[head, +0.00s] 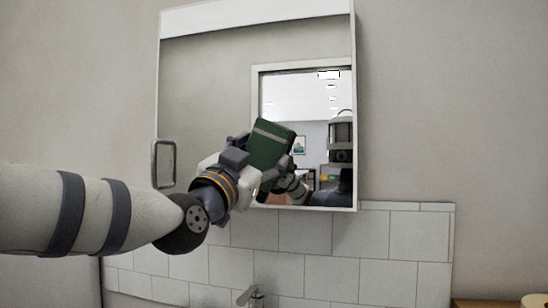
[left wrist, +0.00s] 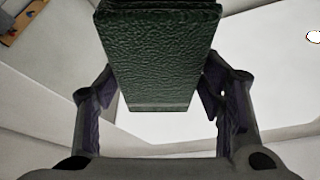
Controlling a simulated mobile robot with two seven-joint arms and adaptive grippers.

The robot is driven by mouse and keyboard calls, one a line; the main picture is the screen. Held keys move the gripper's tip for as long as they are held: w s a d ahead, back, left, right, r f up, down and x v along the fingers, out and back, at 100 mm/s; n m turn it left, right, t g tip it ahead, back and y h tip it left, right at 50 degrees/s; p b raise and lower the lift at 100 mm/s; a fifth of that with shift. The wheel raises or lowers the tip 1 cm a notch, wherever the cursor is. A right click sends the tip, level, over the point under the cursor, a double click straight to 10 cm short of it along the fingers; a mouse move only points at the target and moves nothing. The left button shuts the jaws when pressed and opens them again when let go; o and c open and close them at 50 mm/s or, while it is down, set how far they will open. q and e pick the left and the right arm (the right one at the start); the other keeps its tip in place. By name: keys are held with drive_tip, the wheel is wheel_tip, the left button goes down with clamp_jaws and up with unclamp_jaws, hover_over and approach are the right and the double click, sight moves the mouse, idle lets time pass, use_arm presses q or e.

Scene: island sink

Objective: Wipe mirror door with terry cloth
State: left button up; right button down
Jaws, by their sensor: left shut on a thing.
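The mirror door (head: 205,85) is the front of a wall cabinet, with a grey handle (head: 164,164) at its lower left. My left gripper (head: 258,160) is in front of the lower middle of the mirror. It is shut on a folded dark green terry cloth (head: 272,143) with a pale stripe. In the left wrist view the cloth (left wrist: 158,55) sits between both fingers (left wrist: 158,92). I cannot tell whether the cloth touches the glass. My right gripper does not show as itself in either view.
White wall tiles (head: 390,255) run below the cabinet. A tap (head: 255,296) stands at the bottom middle. A wooden surface (head: 490,303) with a pale object (head: 535,300) shows at the lower right. The wall right of the cabinet is bare.

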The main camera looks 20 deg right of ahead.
use_arm(q)
drive_tip(key=w+a, duration=0.1)
drive_tip(key=a, duration=0.1)
drive_tip(key=w+a, duration=0.1)
drive_tip(key=a, duration=0.1)
drive_tip(key=shift+w+b, duration=0.3)
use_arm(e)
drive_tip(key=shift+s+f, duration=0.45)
use_arm(q)
drive_tip(key=s+a, duration=0.1)
drive_tip(key=s+a+p, duration=0.1)
drive_tip(key=s, duration=0.1)
drive_tip(key=s+a, duration=0.1)
drive_tip(key=s, duration=0.1)
drive_tip(key=shift+a+p, duration=0.1)
drive_tip(key=shift+p, duration=0.3)
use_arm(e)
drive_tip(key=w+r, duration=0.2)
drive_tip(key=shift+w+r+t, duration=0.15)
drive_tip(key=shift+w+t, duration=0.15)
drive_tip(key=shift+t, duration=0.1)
use_arm(q)
drive_tip(key=shift+s+a, duration=0.45)
drive_tip(key=shift+s, duration=0.2)
drive_tip(key=shift+s+a, duration=0.4)
drive_tip(key=shift+s, duration=0.2)
